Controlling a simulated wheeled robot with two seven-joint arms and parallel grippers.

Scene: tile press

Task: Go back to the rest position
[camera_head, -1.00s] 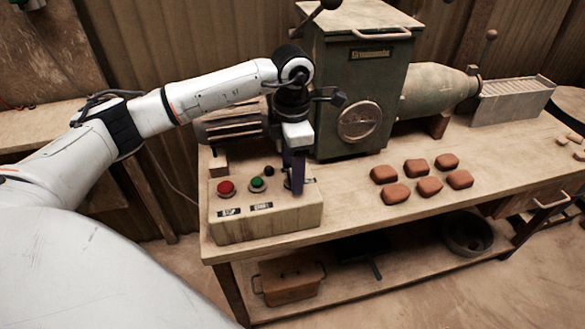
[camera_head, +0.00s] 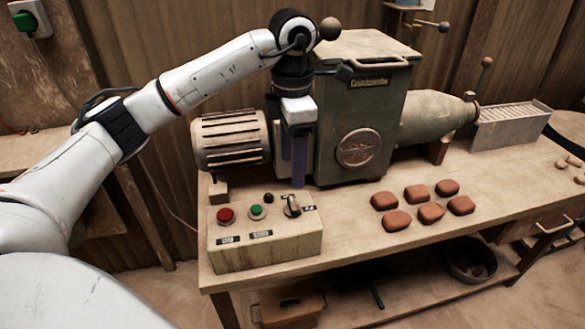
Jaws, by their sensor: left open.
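My left gripper (camera_head: 299,178) is open and empty. It points down above the back right of the control box, in front of the left side of the green press, apart from the box's knob. The control box (camera_head: 265,247) stands at the table's left front. It has a red button (camera_head: 226,215), a green button (camera_head: 257,212), a small black button (camera_head: 269,198) and a dark rotary knob (camera_head: 292,205). The green press (camera_head: 362,115) stands behind it with a motor (camera_head: 231,140) on its left. My right gripper is not in view.
Several reddish clay pieces (camera_head: 397,221) lie on the wooden table (camera_head: 365,262), right of the control box. A ribbed tray (camera_head: 511,126) stands at the back right. A lower shelf holds a reddish box (camera_head: 292,306) and a dark bowl (camera_head: 471,260).

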